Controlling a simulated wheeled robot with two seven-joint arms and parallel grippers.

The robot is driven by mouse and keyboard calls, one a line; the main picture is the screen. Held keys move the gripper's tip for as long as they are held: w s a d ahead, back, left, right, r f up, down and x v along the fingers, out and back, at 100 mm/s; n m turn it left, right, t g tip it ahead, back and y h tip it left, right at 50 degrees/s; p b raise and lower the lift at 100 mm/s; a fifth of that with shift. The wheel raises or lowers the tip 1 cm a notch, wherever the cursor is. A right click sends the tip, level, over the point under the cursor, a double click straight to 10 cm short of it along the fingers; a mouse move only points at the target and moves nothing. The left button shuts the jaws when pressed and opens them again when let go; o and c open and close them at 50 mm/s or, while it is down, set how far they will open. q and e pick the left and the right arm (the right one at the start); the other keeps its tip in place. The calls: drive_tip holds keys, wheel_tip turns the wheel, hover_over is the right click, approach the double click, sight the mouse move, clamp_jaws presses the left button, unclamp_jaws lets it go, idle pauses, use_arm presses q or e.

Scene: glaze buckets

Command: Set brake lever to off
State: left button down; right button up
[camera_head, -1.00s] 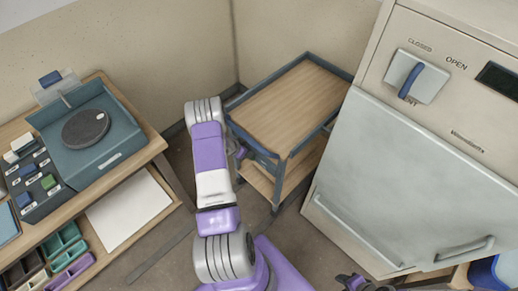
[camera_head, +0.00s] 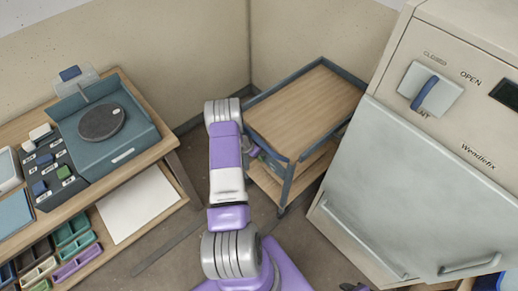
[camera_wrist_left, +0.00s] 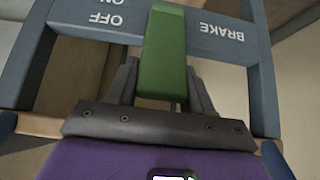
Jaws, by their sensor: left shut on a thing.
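The brake lever (camera_wrist_left: 164,50) is a green bar on the blue-grey frame of the trolley (camera_head: 303,159). In the left wrist view, upside-down labels read ON and OFF to its left and BRAKE to its right. My left gripper (camera_wrist_left: 163,84) has its dark fingers on both sides of the lever and is shut on it. In the head view my left arm hides most of that gripper and the lever, beside the trolley's left side. A small dark part of my right gripper (camera_head: 353,287) shows at the bottom edge; its jaws cannot be made out.
A pale cabinet (camera_head: 410,180) with a blue knob (camera_head: 424,94) stands close at the trolley's right. A wooden bench (camera_head: 170,140) with a turntable device (camera_head: 101,122) and small coloured trays is at the left. The trolley's wooden top is empty. Some floor is clear between bench and trolley.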

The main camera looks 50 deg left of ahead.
use_arm(q)
drive_tip(key=c, duration=0.5)
unclamp_jaws()
drive_tip(key=shift+w+f, duration=0.1)
drive_tip(key=shift+w, duration=0.15)
drive_tip(key=shift+s, duration=0.1)
drive_tip(key=p+v, duration=0.1)
drive_tip(key=v, duration=0.4)
drive_tip(key=s, duration=0.8)
drive_tip(key=s+d, duration=0.1)
drive_tip(key=s, duration=0.3)
drive_tip(key=shift+d, duration=0.1)
